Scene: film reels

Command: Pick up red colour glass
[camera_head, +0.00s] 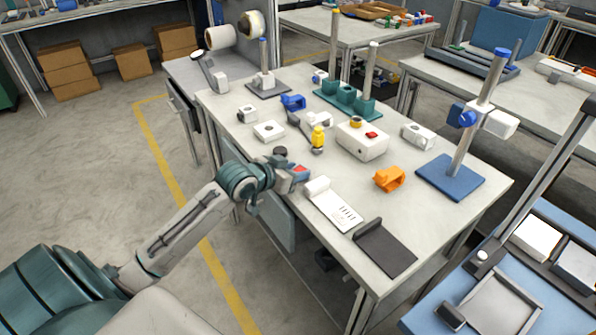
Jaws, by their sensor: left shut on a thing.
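My left arm comes in from the left and my left gripper (297,174) is over the near left edge of the white table (437,222). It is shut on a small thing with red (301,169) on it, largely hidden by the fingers. I cannot tell whether this is a glass. No other clear red glass shows; a red button sits on the white box (361,141) farther back. My right gripper is not in view.
A white notepad (335,204) and a dark clipboard (385,248) lie just right of the gripper. A yellow figure (318,138), an orange part (389,179) and a blue-based stand (450,178) are on the table. The front right corner is clear.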

